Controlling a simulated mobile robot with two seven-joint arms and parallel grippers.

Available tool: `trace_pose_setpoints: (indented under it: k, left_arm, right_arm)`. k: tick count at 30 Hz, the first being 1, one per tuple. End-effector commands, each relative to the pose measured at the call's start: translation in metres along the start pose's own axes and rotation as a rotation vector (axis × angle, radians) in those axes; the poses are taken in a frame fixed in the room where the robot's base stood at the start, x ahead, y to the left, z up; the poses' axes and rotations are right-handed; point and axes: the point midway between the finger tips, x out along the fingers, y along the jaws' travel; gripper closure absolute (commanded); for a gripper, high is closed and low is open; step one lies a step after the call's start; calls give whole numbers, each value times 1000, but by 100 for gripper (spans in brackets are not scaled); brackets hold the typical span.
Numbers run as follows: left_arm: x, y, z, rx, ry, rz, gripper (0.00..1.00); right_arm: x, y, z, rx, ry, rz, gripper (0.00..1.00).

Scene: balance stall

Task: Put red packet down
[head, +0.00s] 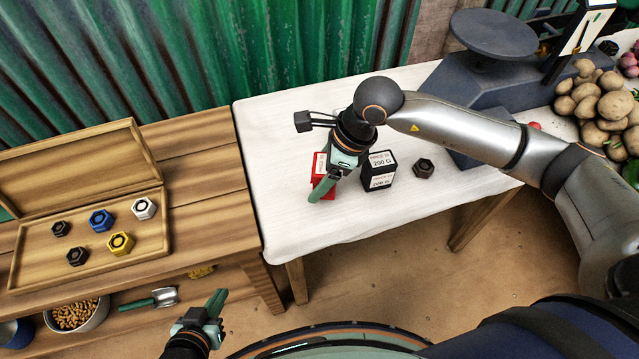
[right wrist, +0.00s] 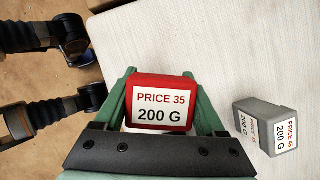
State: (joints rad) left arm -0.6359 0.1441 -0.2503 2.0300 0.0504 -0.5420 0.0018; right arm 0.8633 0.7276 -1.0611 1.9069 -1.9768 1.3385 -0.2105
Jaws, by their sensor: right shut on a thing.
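The red packet (head: 319,165) is at the left part of the white-topped table (head: 290,225). My right gripper (head: 326,180) is shut on it. In the right wrist view the red packet (right wrist: 160,85), labelled "PRICE 35 200 G", sits between the two green fingers. It is over the white cloth; I cannot tell whether its base touches it. In the head view the gripper partly hides it. My left gripper (head: 211,312) is low at the lower left, away from the tables and apparently empty; its opening is unclear.
A dark grey packet (head: 379,171) marked 200 G stands just right of the red one. A dark hexagonal weight (head: 424,168) lies beyond it. A scale (head: 490,85) and potatoes (head: 595,100) are at the right. A wooden tray (head: 150,236) with several hexagonal weights is left. The front cloth is clear.

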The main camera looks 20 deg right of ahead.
Motion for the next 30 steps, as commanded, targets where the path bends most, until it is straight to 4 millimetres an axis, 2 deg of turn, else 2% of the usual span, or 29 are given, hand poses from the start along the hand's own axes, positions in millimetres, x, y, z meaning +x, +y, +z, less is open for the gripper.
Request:
trace_pose_setpoints:
  k: [3,5,16,17,24,30]
  left_arm:
    - [1,-1,-1,0,7,-1,100]
    - [1,-1,-2,0,8,-2,100]
    - [4,-2,5,-1,1,-2,100]
    - [2,-2,5,-1,0,-3,100]
    - [2,-2,5,-1,-2,-3,100]
    - [2,-2,5,-2,-3,-4,100]
  right_arm:
    - [19,1,-9,3,2,4,96]
    - [24,1,-11,1,2,2,96]
    - [28,1,-13,0,0,1,96]
    - [28,1,-13,0,1,2,26]
    - [27,1,-13,0,1,2,0]
    - [26,1,-13,1,1,2,0]
